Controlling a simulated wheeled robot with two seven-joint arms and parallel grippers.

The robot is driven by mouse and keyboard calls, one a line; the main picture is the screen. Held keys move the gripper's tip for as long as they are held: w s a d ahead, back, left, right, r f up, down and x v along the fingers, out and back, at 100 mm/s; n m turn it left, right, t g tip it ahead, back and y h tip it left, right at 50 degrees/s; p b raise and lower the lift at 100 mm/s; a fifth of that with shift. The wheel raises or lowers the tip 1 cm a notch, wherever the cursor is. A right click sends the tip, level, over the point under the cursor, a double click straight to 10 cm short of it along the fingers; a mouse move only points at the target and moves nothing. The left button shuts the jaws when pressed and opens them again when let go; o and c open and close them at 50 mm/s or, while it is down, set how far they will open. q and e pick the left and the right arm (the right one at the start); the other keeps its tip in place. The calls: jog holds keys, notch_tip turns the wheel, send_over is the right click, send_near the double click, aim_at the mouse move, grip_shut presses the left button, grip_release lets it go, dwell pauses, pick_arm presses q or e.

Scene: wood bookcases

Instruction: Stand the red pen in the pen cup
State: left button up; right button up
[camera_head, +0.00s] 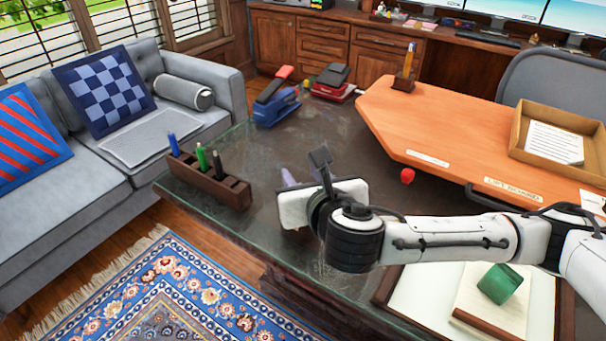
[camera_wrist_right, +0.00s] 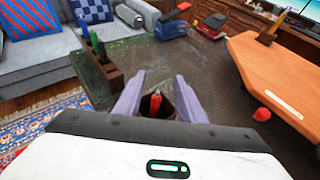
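The red pen (camera_wrist_right: 155,103) shows in the right wrist view between the two fingers of my right gripper (camera_wrist_right: 160,77). It appears to stand, seen nearly end-on, in a dark brown square-mouthed pen cup (camera_wrist_right: 174,107). The fingers are spread, with gaps on both sides of the pen. In the head view my right gripper (camera_head: 300,175) points down over the dark desk, and its body hides the pen and most of the cup. My left gripper is not in view.
A brown rack (camera_head: 228,191) with blue, green and black pens stands at the desk's left edge. A blue stapler (camera_head: 277,107) and a red hole punch (camera_head: 334,92) lie farther back. The orange desk (camera_head: 450,115) adjoins at right; a red object (camera_head: 407,175) is near its edge.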

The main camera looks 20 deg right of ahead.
jog(key=shift+s, duration=0.1)
jog(key=p+v, duration=0.1)
jog(key=v, duration=0.9)
dwell(0.6)
jog(key=shift+s, duration=0.1)
